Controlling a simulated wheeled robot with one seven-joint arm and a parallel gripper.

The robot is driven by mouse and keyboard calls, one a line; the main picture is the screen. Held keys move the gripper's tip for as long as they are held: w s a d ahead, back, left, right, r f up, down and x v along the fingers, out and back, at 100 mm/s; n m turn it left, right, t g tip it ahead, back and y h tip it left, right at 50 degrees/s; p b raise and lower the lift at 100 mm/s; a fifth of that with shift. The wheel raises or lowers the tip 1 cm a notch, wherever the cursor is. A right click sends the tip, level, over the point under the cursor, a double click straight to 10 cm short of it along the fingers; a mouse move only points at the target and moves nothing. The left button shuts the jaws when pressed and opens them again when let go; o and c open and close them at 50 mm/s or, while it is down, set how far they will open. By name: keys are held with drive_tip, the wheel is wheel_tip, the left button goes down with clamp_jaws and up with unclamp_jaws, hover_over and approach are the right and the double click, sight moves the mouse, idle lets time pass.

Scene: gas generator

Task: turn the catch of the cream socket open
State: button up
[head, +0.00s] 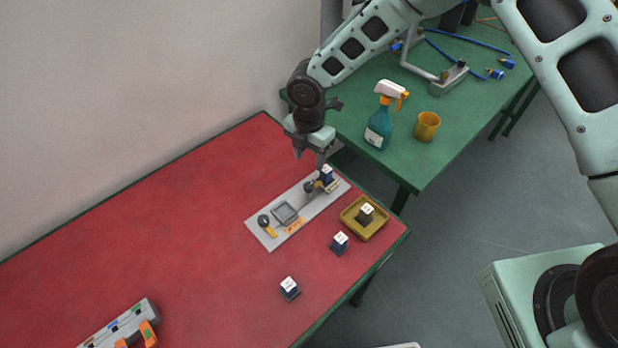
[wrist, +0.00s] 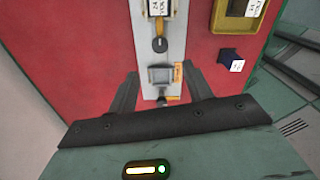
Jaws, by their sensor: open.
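A grey panel (head: 258,233) lies on the red table top. Its far end has a socket with a cream-looking edge (head: 333,187), holding a dark block with a white top (head: 326,174). The block's label (wrist: 157,7) is cut by the top edge of the wrist view. Beside it is a black knob (head: 309,187) with a yellow lever, also in the wrist view (wrist: 159,45). An empty grey square socket (head: 285,213) sits mid-panel; a second black knob (head: 263,220) with a yellow lever is at the near end. My gripper (head: 310,157) is open and empty above the panel's far end.
A yellow tray (head: 350,218) holding a dark block (head: 366,213) stands right of the panel. Two more blocks (head: 339,243) (head: 289,288) lie nearer. A spray bottle (head: 379,125) and an orange cup (head: 427,126) stand on the green table (head: 450,125). The red table's left is mostly clear.

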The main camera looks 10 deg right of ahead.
sight(309, 185)
wheel_tip(309, 185, down, 11)
drive_tip(key=p, duration=0.3)
drive_tip(key=c, duration=1)
